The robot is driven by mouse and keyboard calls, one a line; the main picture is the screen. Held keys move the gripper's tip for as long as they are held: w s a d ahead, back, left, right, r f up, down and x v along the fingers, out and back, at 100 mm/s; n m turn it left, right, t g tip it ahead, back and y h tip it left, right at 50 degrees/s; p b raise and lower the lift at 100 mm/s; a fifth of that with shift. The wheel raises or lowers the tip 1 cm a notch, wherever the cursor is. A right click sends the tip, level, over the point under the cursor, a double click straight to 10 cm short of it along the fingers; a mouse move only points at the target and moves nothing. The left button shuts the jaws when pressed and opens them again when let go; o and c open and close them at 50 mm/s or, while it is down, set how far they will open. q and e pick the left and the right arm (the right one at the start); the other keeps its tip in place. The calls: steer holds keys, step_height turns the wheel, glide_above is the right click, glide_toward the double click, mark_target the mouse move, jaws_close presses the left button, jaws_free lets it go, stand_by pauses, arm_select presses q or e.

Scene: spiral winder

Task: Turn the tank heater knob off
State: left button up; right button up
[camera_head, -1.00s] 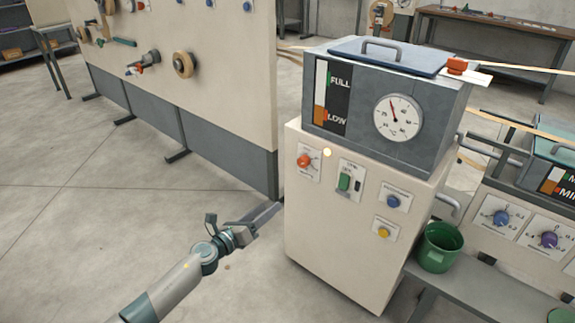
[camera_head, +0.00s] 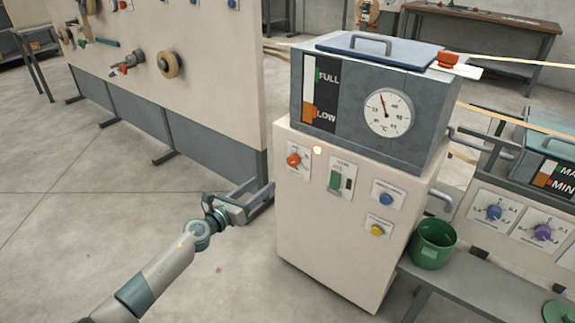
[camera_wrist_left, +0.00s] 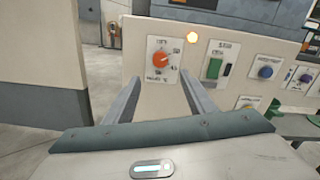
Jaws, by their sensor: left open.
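The orange-red heater knob (camera_head: 294,160) sits on a white plate at the upper left of the cream cabinet's front (camera_head: 330,235). A small light glows just above and right of it. The knob also shows in the left wrist view (camera_wrist_left: 160,59), just beyond and between the fingers; its dial lettering is too small to read. The grey tank (camera_head: 350,105) with FULL/LOW strip and round gauge stands on the cabinet. My left gripper (camera_head: 268,194) is open and empty, left of and below the knob, apart from it. My right gripper is not in view.
The cabinet front also has a green switch (camera_head: 336,180), a blue knob (camera_head: 387,199) and a yellow knob (camera_head: 377,230). A green bucket (camera_head: 432,245) stands on a shelf at right. A tall panel (camera_head: 190,85) stands at left. The floor between is clear.

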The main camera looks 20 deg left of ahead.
mark_target(291, 162)
arm_select(q)
steer(key=b+x, duration=0.2)
steer(key=x, duration=1.1)
steer(key=shift+f+b, duration=0.15)
steer(key=shift+b, duration=0.2)
steer(key=shift+x, duration=0.9)
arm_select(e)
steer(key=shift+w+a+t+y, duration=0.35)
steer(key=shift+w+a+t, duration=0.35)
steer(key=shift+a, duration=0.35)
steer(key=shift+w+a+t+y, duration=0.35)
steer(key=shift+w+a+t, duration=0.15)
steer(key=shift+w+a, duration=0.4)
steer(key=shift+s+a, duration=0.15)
arm_select(q)
steer(key=c, duration=1)
steer(key=shift+c, duration=0.2)
